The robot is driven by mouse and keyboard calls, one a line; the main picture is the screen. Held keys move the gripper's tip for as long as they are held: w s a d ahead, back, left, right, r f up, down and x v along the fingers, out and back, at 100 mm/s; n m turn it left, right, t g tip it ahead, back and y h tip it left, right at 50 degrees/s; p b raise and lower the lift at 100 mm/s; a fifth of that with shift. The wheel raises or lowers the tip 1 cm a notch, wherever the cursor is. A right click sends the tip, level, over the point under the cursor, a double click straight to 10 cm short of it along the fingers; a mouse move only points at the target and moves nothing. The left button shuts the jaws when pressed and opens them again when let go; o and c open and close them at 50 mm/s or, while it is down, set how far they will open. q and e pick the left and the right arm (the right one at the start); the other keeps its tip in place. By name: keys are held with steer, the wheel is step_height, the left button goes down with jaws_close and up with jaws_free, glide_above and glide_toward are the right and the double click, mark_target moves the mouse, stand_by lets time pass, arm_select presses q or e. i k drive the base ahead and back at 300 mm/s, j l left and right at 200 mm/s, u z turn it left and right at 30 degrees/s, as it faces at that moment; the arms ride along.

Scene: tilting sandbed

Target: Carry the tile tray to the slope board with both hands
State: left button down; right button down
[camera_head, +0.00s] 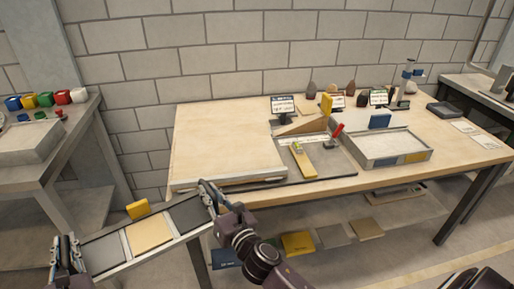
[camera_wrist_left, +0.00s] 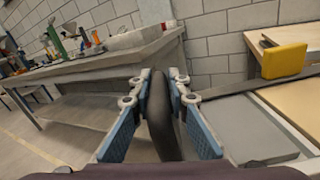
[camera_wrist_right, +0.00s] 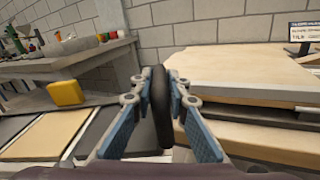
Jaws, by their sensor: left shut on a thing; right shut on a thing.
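The tile tray (camera_head: 120,262) hangs at the lower left of the head view, in front of the workbench. It holds a grey, a tan and a dark tile side by side, with a yellow block (camera_head: 138,209) at its far edge. My left gripper (camera_head: 66,256) is shut on the dark handle (camera_wrist_left: 163,115) at the tray's left end. My right gripper (camera_head: 212,196) is shut on the handle (camera_wrist_right: 160,112) at its right end, close to the bench's front edge. A pale, thick flat board (camera_head: 228,142) lies on the bench's left part; it may be the slope board.
A wooden wedge (camera_head: 303,125), a dark mat (camera_head: 340,165) with tools and a shallow sand tray (camera_head: 392,147) occupy the bench's middle and right. A side table (camera_head: 85,128) with coloured blocks stands at left. Tiles lie on the shelf below the bench.

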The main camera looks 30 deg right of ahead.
mark_target(226, 153)
steer(key=z, duration=0.75)
steer(key=i+j, duration=0.1)
steer(key=i, duration=0.9)
